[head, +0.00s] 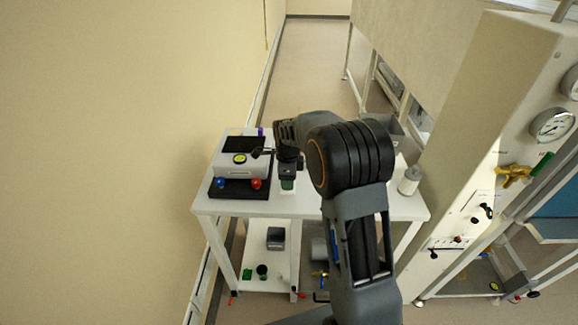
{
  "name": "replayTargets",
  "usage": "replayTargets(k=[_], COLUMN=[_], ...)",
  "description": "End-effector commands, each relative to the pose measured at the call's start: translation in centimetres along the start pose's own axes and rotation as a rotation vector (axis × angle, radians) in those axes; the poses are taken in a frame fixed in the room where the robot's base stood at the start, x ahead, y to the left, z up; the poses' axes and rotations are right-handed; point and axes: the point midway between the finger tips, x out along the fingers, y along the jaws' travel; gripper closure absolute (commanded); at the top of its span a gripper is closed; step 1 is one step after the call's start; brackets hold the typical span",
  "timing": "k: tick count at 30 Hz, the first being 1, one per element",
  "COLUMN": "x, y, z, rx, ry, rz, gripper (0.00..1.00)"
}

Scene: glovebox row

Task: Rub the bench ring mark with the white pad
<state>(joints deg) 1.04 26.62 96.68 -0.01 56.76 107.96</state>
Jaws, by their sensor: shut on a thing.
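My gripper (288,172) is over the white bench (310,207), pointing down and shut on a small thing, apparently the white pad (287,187). Only a little of it shows below the jaws, with a green part and a pale lower part against the white top. Whether it touches the bench I cannot tell. I cannot make out the ring mark; my arm covers much of the middle and right of the bench.
A grey instrument (233,165) with a dark screen and red and blue knobs stands on the bench's left. A white bottle (410,181) stands at its right. The lower shelf holds a grey box (276,238). A gauge panel (500,150) rises close on the right.

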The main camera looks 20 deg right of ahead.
Motion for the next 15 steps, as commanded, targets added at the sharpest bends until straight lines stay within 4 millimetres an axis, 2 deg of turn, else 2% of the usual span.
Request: replayTargets(k=[1, 9, 15], x=[-0.9, -3.3, -3.9], y=[0.0, -0.1, -0.1], z=[0.0, -0.1, -0.1], rx=[0.000, 0.000, 0.001], ry=[0.000, -0.001, 0.000], rz=[-0.001, -0.002, -0.001], gripper=[0.72, 0.72, 0.72])
